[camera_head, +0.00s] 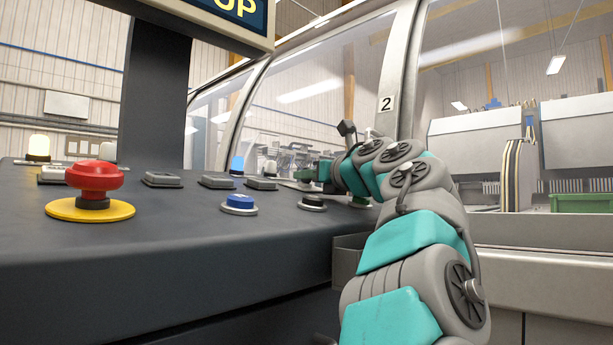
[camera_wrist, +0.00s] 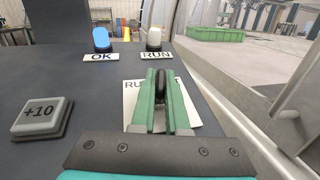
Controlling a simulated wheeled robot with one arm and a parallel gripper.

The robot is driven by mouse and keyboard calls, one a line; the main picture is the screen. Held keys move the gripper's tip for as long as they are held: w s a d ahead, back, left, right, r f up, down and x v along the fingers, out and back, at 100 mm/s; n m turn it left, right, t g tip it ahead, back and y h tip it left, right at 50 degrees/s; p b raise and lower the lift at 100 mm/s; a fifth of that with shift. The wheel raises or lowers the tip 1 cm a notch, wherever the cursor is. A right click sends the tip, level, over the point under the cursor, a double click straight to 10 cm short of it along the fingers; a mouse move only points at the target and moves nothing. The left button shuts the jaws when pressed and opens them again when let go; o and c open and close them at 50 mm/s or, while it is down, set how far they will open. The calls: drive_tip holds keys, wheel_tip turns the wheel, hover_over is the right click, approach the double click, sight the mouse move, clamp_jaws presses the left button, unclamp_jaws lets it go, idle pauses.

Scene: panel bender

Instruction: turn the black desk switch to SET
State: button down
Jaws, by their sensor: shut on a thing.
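The black desk switch (camera_wrist: 161,84) shows in the wrist view between the green fingertips of my gripper (camera_wrist: 161,92). The gripper is shut on its knob. A white label plate (camera_wrist: 187,112) lies under the switch; its letters are mostly hidden by the fingers, with "RU" at left and a "T" at right showing. Which way the switch points cannot be read for certain. In the head view my gripper (camera_head: 312,172) reaches down to the far right end of the dark desk, and the switch is hidden there.
A lit blue lamp marked OK (camera_wrist: 101,40) and a pale lamp marked RUN (camera_wrist: 154,39) stand beyond the switch. A grey +10 button (camera_wrist: 42,117) is at left. The desk (camera_head: 200,260) also carries a red emergency button (camera_head: 95,176) and a blue button (camera_head: 239,202). A curved window frame borders the right.

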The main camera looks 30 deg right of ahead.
drive_tip(key=shift+r+m+h+p, duration=0.15)
drive_tip(key=shift+m+h+p, duration=0.6)
drive_tip(key=shift+h, duration=0.3)
drive_tip(key=shift+r+m+h+p, duration=0.1)
drive_tip(key=shift+m+h+p, duration=0.65)
drive_tip(key=shift+h, duration=0.3)
drive_tip(key=shift+f+m+h+p, duration=0.1)
drive_tip(key=shift+m+h+p, duration=0.3)
drive_tip(key=shift+m+p, duration=0.1)
drive_tip(key=c, duration=0.9)
unclamp_jaws()
drive_tip(key=shift+f, duration=0.1)
drive_tip(key=shift+s+a, duration=0.2)
drive_tip(key=shift+s, duration=1.1)
drive_tip(key=shift+s+a, duration=0.25)
drive_tip(key=shift+s, duration=1)
drive_tip(key=shift+s+a, duration=0.2)
drive_tip(key=shift+s, duration=1.1)
